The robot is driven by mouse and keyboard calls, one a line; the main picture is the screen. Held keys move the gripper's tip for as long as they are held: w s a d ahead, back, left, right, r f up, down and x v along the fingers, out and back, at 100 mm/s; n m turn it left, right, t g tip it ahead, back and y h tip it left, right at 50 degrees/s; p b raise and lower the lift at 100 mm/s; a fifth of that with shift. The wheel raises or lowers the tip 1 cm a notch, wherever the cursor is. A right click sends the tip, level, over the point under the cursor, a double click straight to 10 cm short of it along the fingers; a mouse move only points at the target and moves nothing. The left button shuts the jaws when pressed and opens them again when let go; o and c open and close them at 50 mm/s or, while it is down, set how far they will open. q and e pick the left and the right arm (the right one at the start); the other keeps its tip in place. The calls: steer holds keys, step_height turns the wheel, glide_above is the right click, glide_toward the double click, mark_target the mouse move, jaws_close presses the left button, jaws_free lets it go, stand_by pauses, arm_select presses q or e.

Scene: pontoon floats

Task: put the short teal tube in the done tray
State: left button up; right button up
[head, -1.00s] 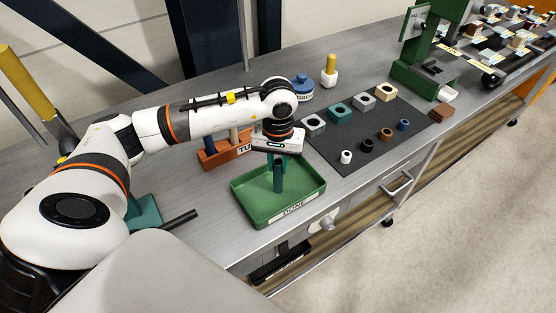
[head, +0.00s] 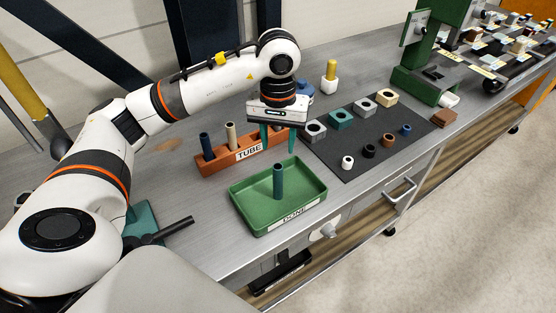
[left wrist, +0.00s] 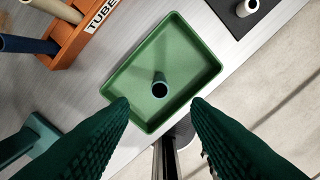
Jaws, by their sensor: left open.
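The short teal tube (head: 278,180) stands upright in the green done tray (head: 250,222), near its middle. In the left wrist view the tube (left wrist: 160,88) shows its open top end inside the tray (left wrist: 208,48). My left gripper (head: 278,142) is open, its green fingers pointing down, above and beyond the tube and apart from it. In the left wrist view the fingertips (left wrist: 160,103) are wide apart with nothing held between them. My right gripper does not show.
An orange rack labelled TUBE (head: 222,163) holds several tubes behind the tray. A dark mat (head: 345,165) with several blocks and small rings lies to the right. A green press-like machine (head: 412,75) stands farther right. Bare bench (head: 195,245) shows left of the tray.

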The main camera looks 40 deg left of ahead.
arm_select(q)
steer(key=shift+r, duration=1.55)
steer(key=shift+f, duration=0.1)
